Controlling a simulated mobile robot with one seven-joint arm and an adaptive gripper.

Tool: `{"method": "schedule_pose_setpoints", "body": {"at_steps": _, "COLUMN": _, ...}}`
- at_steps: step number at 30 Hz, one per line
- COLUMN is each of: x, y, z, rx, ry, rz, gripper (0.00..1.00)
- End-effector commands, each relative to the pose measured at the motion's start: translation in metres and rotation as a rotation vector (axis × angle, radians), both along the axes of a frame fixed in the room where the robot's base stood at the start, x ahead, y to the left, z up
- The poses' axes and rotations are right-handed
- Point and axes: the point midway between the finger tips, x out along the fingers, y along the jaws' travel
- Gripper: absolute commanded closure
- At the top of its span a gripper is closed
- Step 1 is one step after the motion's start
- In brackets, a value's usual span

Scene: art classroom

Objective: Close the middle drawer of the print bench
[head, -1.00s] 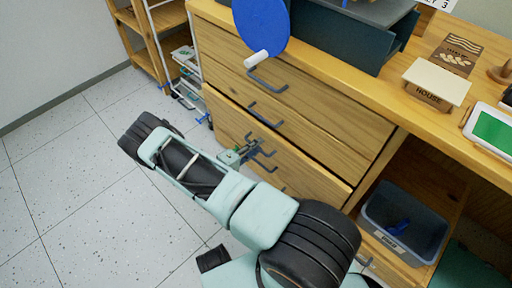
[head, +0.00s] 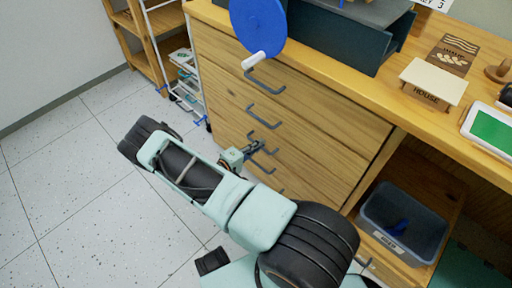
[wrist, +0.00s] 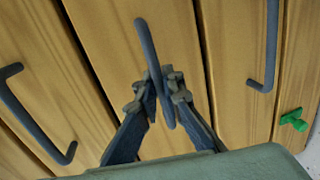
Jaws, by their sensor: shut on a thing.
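The print bench (head: 312,60) has a stack of wooden drawers with dark bar handles. My gripper (head: 254,150) is at the handle of a drawer in the middle of the stack. In the wrist view its two fingers (wrist: 160,88) are shut around that dark handle (wrist: 148,45). The middle drawer's front (wrist: 105,30) looks about flush with the fronts beside it in the head view. The fingers and my arm hide part of the lower drawers.
A blue wheel with a white knob (head: 258,25) overhangs the bench top above the drawers. A grey bin (head: 400,222) sits in the open bay at the right. A white cart (head: 185,75) stands left of the bench. The floor at left is clear.

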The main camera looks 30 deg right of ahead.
Motion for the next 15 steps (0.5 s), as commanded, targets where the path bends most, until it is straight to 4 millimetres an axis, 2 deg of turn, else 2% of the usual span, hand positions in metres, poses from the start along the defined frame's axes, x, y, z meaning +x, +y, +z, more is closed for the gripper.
{"method": "schedule_pose_setpoints", "body": {"at_steps": 3, "x": 0.0023, "y": -0.0041, "z": 0.0016, "rx": -0.005, "ry": -0.002, "rz": 0.001, "gripper": 1.00}}
{"method": "schedule_pose_setpoints", "body": {"at_steps": 4, "x": 0.0024, "y": -0.0042, "z": 0.0017, "rx": -0.005, "ry": -0.002, "rz": 0.001, "gripper": 0.89}}
{"method": "schedule_pose_setpoints", "body": {"at_steps": 8, "x": 0.0020, "y": -0.0035, "z": 0.0013, "rx": -0.004, "ry": -0.002, "rz": 0.001, "gripper": 0.75}}
{"method": "schedule_pose_setpoints", "body": {"at_steps": 15, "x": 0.0016, "y": -0.0025, "z": 0.0012, "rx": -0.004, "ry": -0.002, "rz": 0.001, "gripper": 0.75}}
